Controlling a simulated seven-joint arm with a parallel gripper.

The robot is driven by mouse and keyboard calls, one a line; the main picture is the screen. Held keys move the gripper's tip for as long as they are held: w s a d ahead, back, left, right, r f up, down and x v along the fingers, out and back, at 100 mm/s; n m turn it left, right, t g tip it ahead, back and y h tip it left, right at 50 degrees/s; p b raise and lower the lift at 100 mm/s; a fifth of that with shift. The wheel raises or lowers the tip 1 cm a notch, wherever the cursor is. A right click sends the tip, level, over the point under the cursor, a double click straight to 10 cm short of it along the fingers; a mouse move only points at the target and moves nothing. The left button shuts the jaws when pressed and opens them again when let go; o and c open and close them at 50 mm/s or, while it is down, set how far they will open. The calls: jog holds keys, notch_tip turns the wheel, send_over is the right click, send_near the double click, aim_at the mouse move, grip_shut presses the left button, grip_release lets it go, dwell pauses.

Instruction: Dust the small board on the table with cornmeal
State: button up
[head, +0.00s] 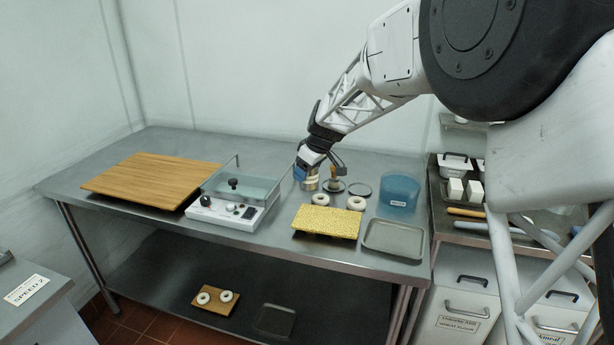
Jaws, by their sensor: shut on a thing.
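The small board (328,222) lies near the table's front edge, its top covered in yellow, grainy cornmeal. My gripper (314,176) is behind the board, low over the table. It is shut on a small tan and metallic container (311,183), which looks like the cornmeal shaker. The container looks upright; I cannot tell whether its base touches the table. My fingers and wrist hide part of it.
A wooden-handled tool (334,184) and a ring (361,190) lie close by my gripper.

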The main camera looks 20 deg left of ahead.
jog(key=shift+r, duration=3.45)
jog(key=shift+d, duration=0.1)
